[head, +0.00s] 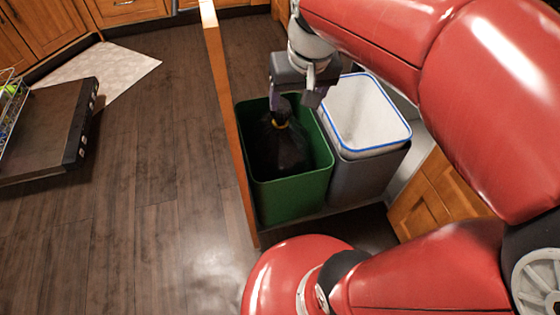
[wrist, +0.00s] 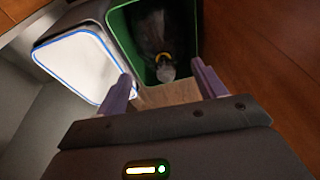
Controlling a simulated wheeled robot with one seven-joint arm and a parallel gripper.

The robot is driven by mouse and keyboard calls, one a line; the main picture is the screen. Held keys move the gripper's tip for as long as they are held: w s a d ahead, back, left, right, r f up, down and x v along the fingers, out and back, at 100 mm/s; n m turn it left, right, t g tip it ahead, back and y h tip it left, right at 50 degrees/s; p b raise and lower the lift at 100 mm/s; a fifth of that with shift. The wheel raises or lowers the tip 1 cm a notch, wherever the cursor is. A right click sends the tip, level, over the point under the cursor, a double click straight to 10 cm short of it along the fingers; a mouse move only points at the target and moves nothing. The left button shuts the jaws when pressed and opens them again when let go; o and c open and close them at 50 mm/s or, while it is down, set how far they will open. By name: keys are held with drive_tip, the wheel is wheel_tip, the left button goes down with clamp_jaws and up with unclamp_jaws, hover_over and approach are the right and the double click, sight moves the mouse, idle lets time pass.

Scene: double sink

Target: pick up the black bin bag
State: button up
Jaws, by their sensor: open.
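The black bin bag (head: 284,149) sits inside the green bin (head: 294,197), its neck gathered by a yellow tie and pointing up. In the wrist view the bag (wrist: 158,32) lies ahead of the fingers, with its tied top toward my gripper. My gripper (head: 293,101) hangs over the back part of the green bin, by the bag's tied top. The bag's lower part is hidden inside the bin.
A grey bin with a white liner and blue rim (head: 366,121) stands right beside the green bin. A wooden door panel (head: 231,125) rises close along the green bin's left side. An open dark appliance door (head: 49,138) is at far left. The floor between is clear.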

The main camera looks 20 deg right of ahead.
sight(280, 105)
drive_tip(key=w+f+g, duration=0.1)
drive_tip(key=w+f, duration=0.1)
drive_tip(key=w, duration=0.2)
drive_tip(key=w+f+g+b, duration=0.1)
drive_tip(key=w+f, duration=0.2)
drive_tip(key=w, duration=0.1)
drive_tip(key=w+f+g+b, duration=0.1)
drive_tip(key=w+f, duration=0.2)
drive_tip(key=w, duration=0.1)
drive_tip(key=shift+w+a, duration=0.15)
drive_tip(key=shift+w, duration=0.05)
drive_tip(key=f+b, duration=0.1)
drive_tip(key=f, duration=0.6)
drive_tip(key=shift+d+f+b, duration=0.2)
drive_tip(key=shift+f+b, duration=0.15)
drive_tip(key=shift+c, duration=0.2)
clamp_jaws()
drive_tip(key=shift+w+r, duration=0.1)
drive_tip(key=shift+r, duration=0.05)
